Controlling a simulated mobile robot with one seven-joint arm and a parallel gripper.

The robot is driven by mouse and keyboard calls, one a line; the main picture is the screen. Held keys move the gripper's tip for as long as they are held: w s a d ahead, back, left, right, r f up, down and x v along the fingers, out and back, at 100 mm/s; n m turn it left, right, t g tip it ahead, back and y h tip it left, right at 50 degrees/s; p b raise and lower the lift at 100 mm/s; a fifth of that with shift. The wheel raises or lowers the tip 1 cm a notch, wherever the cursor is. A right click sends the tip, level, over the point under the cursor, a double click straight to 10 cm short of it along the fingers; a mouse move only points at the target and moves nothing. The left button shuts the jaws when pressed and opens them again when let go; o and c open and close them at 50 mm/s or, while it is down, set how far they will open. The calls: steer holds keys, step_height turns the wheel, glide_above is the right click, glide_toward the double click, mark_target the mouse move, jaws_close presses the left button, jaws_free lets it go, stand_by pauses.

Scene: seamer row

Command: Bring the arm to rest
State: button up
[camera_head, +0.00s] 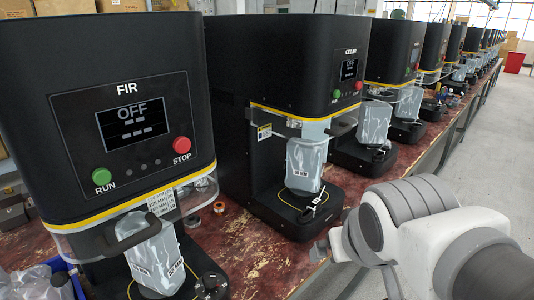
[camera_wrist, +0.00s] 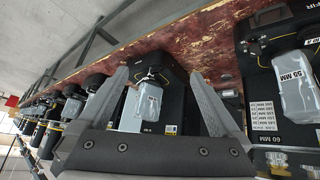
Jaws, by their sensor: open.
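My arm (camera_head: 410,225) reaches in from the lower right of the head view, over the aisle side of the bench. My gripper (camera_wrist: 160,75) shows in the wrist view with its two grey fingers spread wide and nothing held between them. Beyond the fingers, and apart from them, stands a black seamer with a grey wrapped piece (camera_wrist: 149,107). In the head view the fingers cannot be clearly made out; the arm's own links cover that area.
The FIR seamer (camera_head: 124,88), its screen reading OFF, and the CEDAR seamer (camera_head: 350,50) stand on the worn red bench (camera_head: 240,245). More seamers run back in a row. The grey floor (camera_head: 485,160) right of the bench is open, with a red bin (camera_head: 514,62) far off.

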steer(key=shift+g+y, duration=0.5)
steer(key=shift+g, duration=0.2)
steer(key=s, duration=0.2)
steer(key=s+a, duration=0.1)
steer(key=s, duration=0.1)
steer(key=shift+a+f, duration=0.15)
steer(key=shift+f, duration=0.05)
steer(key=shift+r, duration=0.1)
